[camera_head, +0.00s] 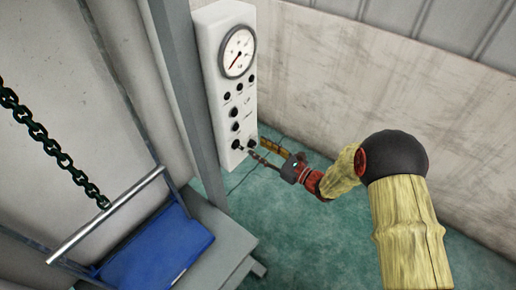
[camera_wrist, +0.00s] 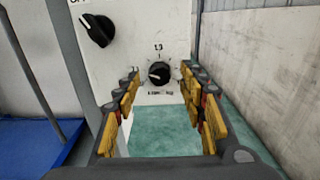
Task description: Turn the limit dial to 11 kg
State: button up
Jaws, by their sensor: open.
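I cannot tell for sure that this is the limit dial. My gripper (camera_wrist: 162,97) is open and empty, its yellow-padded fingers on either side of the dial's line of view, apparently short of it. My gripper also shows in the head view (camera_head: 271,152) near the panel's lower end.
A second black knob (camera_wrist: 98,30) sits up and left on the panel. A round gauge (camera_head: 237,50) and several more knobs are above. A grey post (camera_head: 185,90) stands left of the panel, with a blue seat-like block (camera_head: 155,255) and hanging chain (camera_head: 45,140) further left.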

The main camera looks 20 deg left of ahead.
jog(key=shift+w+a, duration=0.25)
jog(key=shift+a, duration=0.45)
jog(key=c, duration=0.3)
jog(key=c, duration=0.8)
